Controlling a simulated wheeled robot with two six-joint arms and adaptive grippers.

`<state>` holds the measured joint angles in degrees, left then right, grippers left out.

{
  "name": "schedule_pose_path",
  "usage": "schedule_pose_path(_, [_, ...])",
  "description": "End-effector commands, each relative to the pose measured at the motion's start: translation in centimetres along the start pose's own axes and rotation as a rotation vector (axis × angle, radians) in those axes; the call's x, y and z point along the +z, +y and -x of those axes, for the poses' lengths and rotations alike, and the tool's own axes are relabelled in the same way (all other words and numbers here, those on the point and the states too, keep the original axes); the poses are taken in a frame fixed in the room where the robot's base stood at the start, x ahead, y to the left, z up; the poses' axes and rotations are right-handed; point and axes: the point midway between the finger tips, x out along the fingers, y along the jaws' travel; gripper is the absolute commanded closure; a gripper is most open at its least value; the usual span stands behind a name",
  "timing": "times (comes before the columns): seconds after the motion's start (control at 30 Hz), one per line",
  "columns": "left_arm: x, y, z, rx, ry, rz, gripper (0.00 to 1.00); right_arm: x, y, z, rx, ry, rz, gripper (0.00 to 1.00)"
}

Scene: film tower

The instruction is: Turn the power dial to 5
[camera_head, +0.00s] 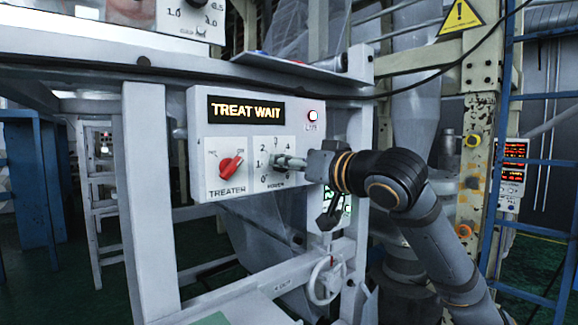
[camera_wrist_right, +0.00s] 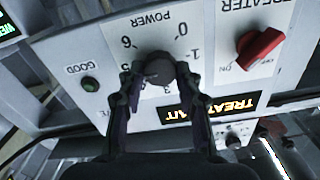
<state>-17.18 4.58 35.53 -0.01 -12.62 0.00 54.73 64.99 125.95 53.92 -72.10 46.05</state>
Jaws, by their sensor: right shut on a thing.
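The power dial (camera_wrist_right: 159,67) is a dark round knob on a white control panel (camera_head: 203,128). In the right wrist view the panel appears upside down, with the numbers 0, 1, 3 and 6 showing around the dial. My right gripper (camera_head: 283,162) reaches it from the right and is shut on it. In the right wrist view its two fingers (camera_wrist_right: 160,80) sit on either side of the knob. I cannot tell which number the dial points to. My left gripper is not in view.
A red treater switch (camera_head: 231,166) is left of the dial. Above are a lit TREAT WAIT display (camera_head: 246,109) and a lit lamp (camera_head: 313,115). A handwheel (camera_head: 326,281) is below the panel. A blue ladder (camera_head: 497,130) stands at the right.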

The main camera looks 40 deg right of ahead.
Motion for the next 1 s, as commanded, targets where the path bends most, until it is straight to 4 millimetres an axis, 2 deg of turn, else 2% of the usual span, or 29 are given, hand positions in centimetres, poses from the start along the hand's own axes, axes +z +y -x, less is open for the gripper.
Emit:
schedule_pose_path(0.67, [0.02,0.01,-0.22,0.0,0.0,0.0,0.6,0.47,-0.01,-0.07,0.0,-0.013,-0.065,0.97])
schedule_pose_path(0.7, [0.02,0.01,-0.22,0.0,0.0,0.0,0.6,0.47,-0.01,-0.07,0.0,-0.013,-0.065,0.64])
schedule_pose_path(0.87, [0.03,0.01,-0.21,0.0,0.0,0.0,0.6,0.34,0.01,-0.05,0.0,-0.009,-0.064,0.43])
schedule_pose_path(1.0, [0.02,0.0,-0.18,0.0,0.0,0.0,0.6,0.23,0.01,-0.04,0.0,-0.006,-0.064,0.43])
